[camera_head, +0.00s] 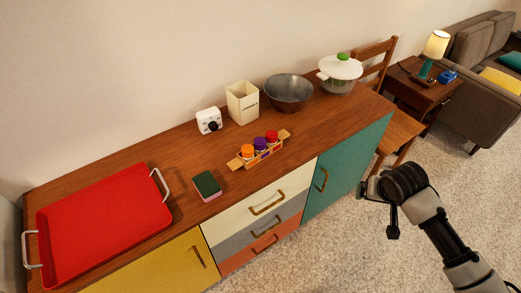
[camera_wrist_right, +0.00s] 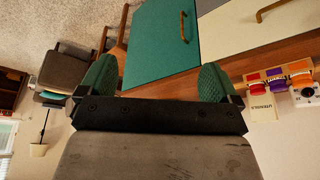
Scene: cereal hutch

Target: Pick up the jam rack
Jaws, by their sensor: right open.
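The jam rack (camera_head: 263,155) is a small light-wood carrier with a handle at each end. It sits on the brown sideboard top and holds an orange, a purple and a red jar in a row. It also shows at the right edge of the right wrist view (camera_wrist_right: 280,77), beyond the fingers. My right gripper (camera_head: 367,189) is off the sideboard's front, to the right of the rack and well apart from it. In the right wrist view its two green-padded fingers (camera_wrist_right: 158,78) are spread wide with nothing between them. My left gripper is not in view.
On the sideboard (camera_head: 170,150) are a red tray (camera_head: 105,225), a sponge (camera_head: 207,186), a white timer (camera_head: 209,121), a cream utensil holder (camera_head: 243,103), a metal bowl (camera_head: 289,92) and a lidded white pot (camera_head: 340,74). A wooden chair (camera_head: 403,130) stands at its right end. The carpet in front is clear.

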